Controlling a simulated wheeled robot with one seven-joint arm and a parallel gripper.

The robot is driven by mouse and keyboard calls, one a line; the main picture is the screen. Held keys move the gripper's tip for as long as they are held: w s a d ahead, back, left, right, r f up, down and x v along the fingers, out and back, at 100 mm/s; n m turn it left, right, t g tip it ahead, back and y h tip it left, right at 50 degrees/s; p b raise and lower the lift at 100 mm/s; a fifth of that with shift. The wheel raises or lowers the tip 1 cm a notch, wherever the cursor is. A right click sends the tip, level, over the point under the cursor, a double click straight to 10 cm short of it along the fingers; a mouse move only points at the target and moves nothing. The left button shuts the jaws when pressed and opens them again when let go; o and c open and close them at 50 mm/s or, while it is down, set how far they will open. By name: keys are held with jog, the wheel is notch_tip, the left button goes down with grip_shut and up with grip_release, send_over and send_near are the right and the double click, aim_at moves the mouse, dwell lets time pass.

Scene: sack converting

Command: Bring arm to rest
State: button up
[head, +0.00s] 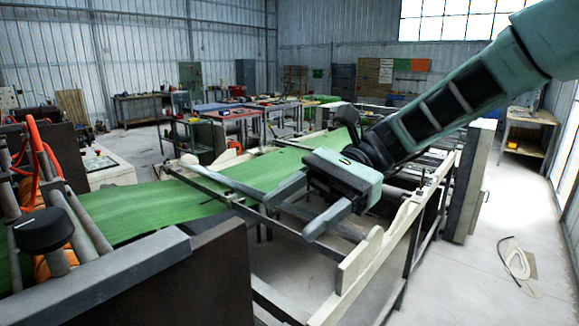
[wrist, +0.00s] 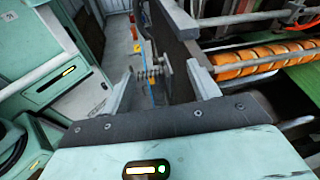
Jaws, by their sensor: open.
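My arm (head: 455,100) reaches in from the upper right of the head view, stretched out and angled down over the sack machine. My gripper (head: 288,216) is at its end, above the machine's frame beside the green sheet (head: 150,208). Its two fingers are spread with nothing between them. In the wrist view the open gripper (wrist: 160,72) shows both fingers, with a dark machine side plate (wrist: 184,42) and a spring (wrist: 150,73) beyond them.
The machine's metal rails (head: 372,262) lie close under and beside my gripper. Orange rollers (wrist: 262,58) show at the right of the wrist view. A dark panel (head: 195,278) stands in front. Workbenches (head: 235,115) are farther back.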

jog(key=s+d+f+n+t+h+b, duration=0.4)
jog(key=s+f+n+h, duration=0.35)
jog(key=s+f, duration=0.5)
jog(key=s+d+f+n+t+h, duration=0.2)
jog(key=d+f+n+t, duration=0.3)
jog(key=d+n, duration=0.3)
jog(key=shift+s+d+f+n+h, duration=0.15)
jog(key=shift+d+f+n+h, duration=0.25)
jog(key=shift+f+h, duration=0.45)
